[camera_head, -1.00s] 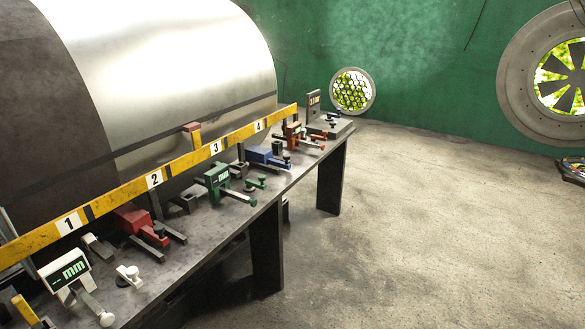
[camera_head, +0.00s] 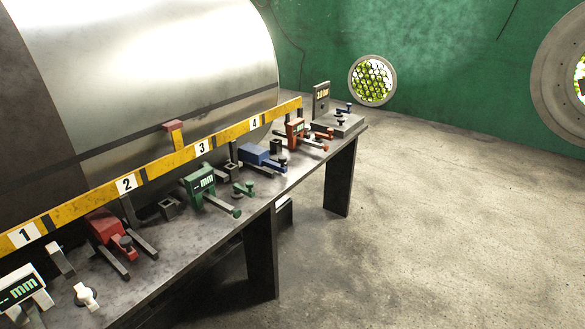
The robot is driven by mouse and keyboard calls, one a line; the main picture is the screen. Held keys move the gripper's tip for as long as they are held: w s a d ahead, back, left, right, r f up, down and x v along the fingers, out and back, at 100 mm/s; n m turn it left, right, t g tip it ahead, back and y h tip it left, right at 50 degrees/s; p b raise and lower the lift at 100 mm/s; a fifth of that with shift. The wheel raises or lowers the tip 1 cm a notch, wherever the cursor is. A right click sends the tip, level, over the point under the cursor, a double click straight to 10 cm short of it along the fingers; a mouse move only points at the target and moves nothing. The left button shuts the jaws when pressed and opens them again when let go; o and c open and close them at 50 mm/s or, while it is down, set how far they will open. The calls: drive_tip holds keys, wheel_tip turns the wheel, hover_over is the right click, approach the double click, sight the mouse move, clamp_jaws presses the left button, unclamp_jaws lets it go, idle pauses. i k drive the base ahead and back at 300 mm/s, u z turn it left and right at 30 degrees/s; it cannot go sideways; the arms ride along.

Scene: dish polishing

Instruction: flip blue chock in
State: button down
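The blue chock (camera_head: 256,153) is a blue block with a dark knob at its right end. It lies on the dark workbench (camera_head: 190,262) in the camera_head view, below and right of the yellow rail's number 3 and 4 marks. Dark bars or rails run beside it. I cannot tell which way it is flipped. My gripper is not in view.
The concrete floor (camera_head: 430,230) at right is clear.

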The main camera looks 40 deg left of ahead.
sight(257, 155)
drive_tip(key=i, duration=0.5)
drive_tip(key=z, duration=0.75)
drive_tip(key=k, duration=0.15)
drive_tip(key=u, duration=3.25)
drive_tip(key=i, duration=1)
drive_tip(key=u, duration=0.05)
